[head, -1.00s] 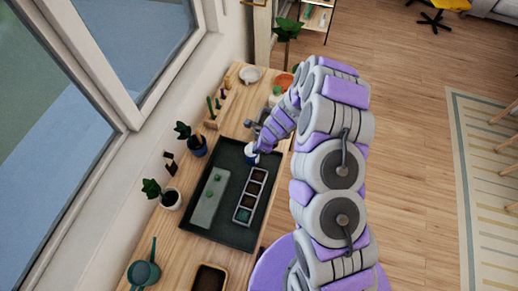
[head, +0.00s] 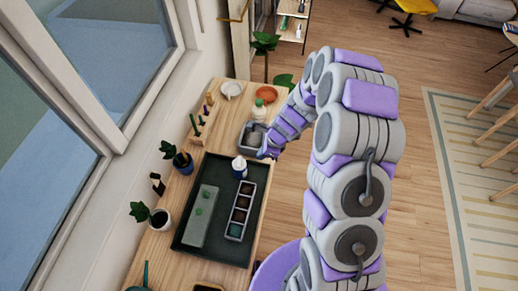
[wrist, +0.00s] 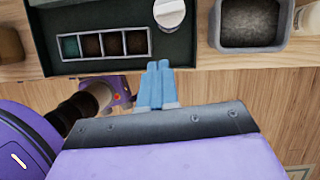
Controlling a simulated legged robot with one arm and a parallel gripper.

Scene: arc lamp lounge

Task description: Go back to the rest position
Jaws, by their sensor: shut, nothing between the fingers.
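My gripper (head: 265,154) hangs at the end of my purple and grey arm, over the right edge of the wooden bench. In the wrist view its two blue fingers (wrist: 156,85) are together with nothing between them. They point at the dark tray's near edge, just short of a white-topped container (wrist: 169,13). That container also shows in the head view (head: 239,163), standing on the dark tray (head: 222,247), apart from the fingers.
The tray also holds a four-cell seedling strip (head: 240,211) and a grey-green slab (head: 201,216). A grey bin (wrist: 249,44) stands beside the tray. Potted plants (head: 158,217) line the window side. Open wooden floor (head: 410,215) lies right of my arm.

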